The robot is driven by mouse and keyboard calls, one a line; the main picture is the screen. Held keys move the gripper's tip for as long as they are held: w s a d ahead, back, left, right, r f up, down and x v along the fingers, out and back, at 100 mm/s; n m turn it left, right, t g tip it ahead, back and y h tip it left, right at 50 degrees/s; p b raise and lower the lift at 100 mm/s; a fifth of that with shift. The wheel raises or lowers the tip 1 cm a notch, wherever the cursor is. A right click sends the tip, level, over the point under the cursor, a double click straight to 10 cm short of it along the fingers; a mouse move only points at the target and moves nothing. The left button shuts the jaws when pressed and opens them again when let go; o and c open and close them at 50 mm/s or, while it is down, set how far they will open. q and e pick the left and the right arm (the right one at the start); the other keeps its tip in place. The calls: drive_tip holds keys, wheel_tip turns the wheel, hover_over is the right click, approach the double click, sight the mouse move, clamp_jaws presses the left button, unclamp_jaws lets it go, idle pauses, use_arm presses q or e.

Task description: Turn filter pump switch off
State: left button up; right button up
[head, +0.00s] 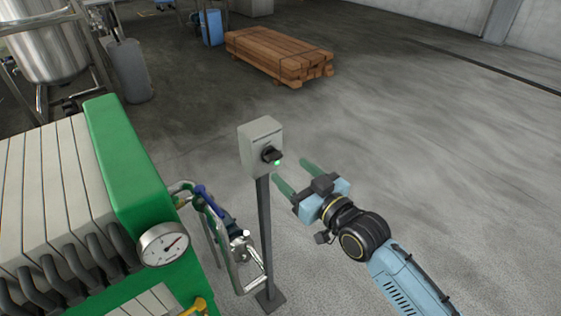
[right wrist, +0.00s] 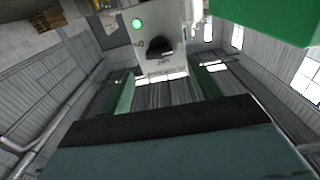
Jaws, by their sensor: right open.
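The knob's exact angle is hard to read. My left gripper is not in view.
A green and white filter press (head: 130,160) with a round gauge (head: 164,244) stands at left. Pipes with a blue handle (head: 208,200) run close to the switch post (head: 266,235). A timber stack (head: 278,55) lies behind. The floor at right is clear.

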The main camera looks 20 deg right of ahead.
sight(276, 158)
drive_tip(key=shift+x, duration=2.65)
drive_tip(key=c, duration=1)
